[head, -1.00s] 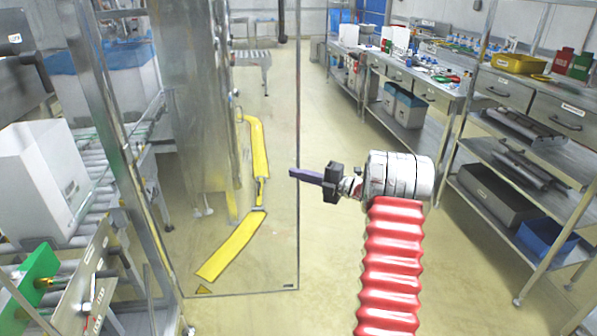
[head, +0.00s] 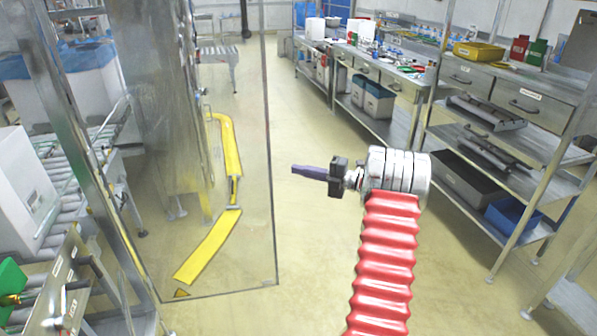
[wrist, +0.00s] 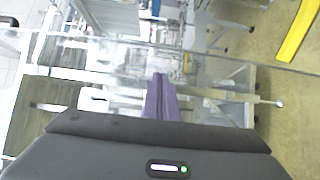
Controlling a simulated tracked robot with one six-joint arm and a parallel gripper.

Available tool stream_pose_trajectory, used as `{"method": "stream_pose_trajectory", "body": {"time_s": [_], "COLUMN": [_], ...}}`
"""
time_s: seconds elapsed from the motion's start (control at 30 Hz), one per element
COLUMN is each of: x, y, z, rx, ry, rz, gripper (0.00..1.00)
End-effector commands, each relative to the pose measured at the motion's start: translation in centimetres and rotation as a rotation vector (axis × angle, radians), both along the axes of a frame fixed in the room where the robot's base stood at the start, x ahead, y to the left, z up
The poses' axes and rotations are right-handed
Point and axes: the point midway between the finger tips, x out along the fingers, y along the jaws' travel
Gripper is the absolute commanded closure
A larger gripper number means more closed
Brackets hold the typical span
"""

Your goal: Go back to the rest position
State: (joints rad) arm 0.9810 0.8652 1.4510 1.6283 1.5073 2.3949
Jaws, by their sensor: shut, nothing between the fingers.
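My gripper (head: 295,170) is at the end of my red-sleeved arm, in the middle of the head view. It points left, in the air above the open floor. Its purple fingers are together with nothing between them. The closed fingers also show in the wrist view (wrist: 161,95), with the clear panel and machine frames beyond them. No object is held.
A clear panel (head: 255,230) stands left of my gripper, with a yellow floor strip (head: 210,245) behind it. A roller conveyor with a white box (head: 22,185) is at far left. Shelves and workbenches (head: 490,100) line the right. The floor between (head: 310,110) is clear.

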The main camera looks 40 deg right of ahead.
Motion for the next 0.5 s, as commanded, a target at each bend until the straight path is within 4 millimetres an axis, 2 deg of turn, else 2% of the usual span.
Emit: {"method": "stream_pose_trajectory", "body": {"time_s": [0.5], "x": [0.02], "y": [0.01], "z": [-0.02], "rx": [-0.034], "ry": [-0.019], "rz": [-0.001], "gripper": [1.0]}}
